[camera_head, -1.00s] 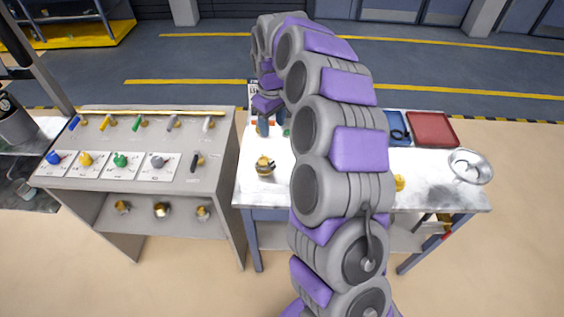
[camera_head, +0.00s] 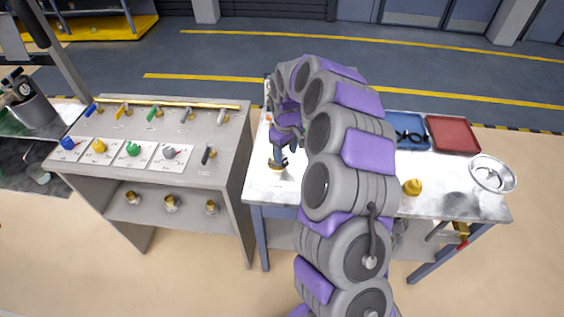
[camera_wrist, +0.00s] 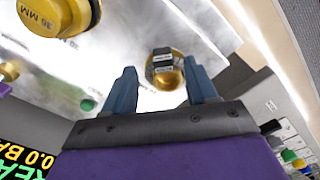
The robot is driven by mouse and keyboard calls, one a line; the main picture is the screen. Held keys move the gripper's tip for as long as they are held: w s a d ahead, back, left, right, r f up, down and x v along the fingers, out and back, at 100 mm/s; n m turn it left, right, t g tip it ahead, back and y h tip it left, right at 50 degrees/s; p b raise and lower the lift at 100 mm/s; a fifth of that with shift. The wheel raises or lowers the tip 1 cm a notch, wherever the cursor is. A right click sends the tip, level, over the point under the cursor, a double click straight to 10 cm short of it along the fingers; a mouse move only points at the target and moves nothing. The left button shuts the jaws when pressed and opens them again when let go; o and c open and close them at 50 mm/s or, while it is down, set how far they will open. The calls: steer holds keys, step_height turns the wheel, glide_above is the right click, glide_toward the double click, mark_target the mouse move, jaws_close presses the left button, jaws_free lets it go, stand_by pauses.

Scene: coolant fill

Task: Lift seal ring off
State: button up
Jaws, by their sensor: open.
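A brass fitting (camera_head: 277,169) stands at the left end of the white table, with a dark part on it. In the wrist view, the brass fitting (camera_wrist: 174,79) carries a dark piece with pale labels (camera_wrist: 162,62). I cannot tell clearly which part is the seal ring. My gripper (camera_wrist: 159,67) is open, with its blue fingers on either side of the fitting in the picture and nothing held. In the head view, my gripper (camera_head: 286,148) is just above the fitting, and the fingertips partly hide it. Contact cannot be told.
A valve console (camera_head: 172,190) with coloured handles stands left of the table. A yellow cap (camera_head: 412,187), a blue tray (camera_head: 418,145), a red tray (camera_head: 453,135) and a metal bowl (camera_head: 492,174) are on the right. A large yellow 36 MM part (camera_wrist: 52,14) fills the wrist view's top left.

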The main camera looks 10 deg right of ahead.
mark_target(284, 158)
step_height(284, 158, down, 4)
steer(key=shift+s+a+r+b, duration=0.1)
steer(key=shift+a+r+b, duration=0.05)
steer(key=shift+r+b, duration=0.15)
steer(key=shift+c, duration=0.5)
steer(key=shift+r, duration=0.1)
jaws_close()
